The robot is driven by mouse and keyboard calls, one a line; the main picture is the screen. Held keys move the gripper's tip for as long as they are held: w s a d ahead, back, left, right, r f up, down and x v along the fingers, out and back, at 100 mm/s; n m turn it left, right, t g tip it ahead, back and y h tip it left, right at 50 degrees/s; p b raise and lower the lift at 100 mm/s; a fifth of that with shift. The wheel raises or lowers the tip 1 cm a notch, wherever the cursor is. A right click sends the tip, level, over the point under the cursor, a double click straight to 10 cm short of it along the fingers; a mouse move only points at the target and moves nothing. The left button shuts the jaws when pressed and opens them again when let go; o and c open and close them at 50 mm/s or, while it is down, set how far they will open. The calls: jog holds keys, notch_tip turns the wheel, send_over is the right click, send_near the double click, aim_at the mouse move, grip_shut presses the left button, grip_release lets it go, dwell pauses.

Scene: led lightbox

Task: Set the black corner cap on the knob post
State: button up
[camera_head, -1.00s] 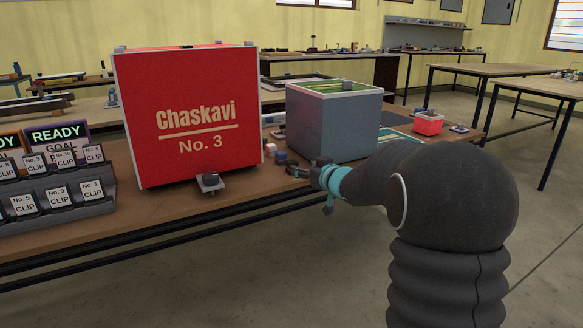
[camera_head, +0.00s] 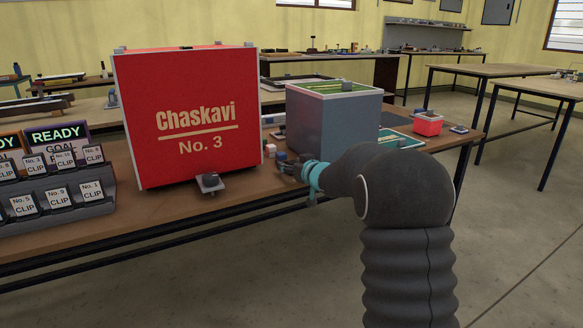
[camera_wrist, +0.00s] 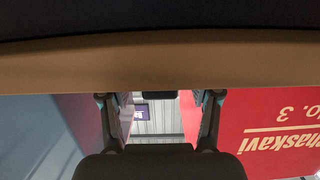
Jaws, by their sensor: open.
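My gripper (camera_head: 291,169) is by the front edge of the table, between the red box and the grey-blue box.
The large red box (camera_head: 190,118) stands left of the gripper, and the grey-blue box (camera_head: 335,125) stands right and behind. A dark rack of clip cards (camera_head: 60,195) is at the left. A small red box (camera_head: 428,125) sits at the table's right end.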

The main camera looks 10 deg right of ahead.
aim_at(292, 161)
jog(key=c, duration=1.1)
jog(key=shift+r, duration=0.5)
notch_tip(292, 161, up, 4)
jog(key=shift+f+p, duration=0.1)
jog(key=shift+p, duration=0.7)
jog(key=s+d+r, duration=0.2)
jog(key=d, duration=0.1)
jog(key=s+d+r, duration=0.2)
jog(key=d, duration=0.1)
jog(key=s+d+r, duration=0.2)
jog(key=d, duration=0.2)
jog(key=shift+r, duration=0.1)
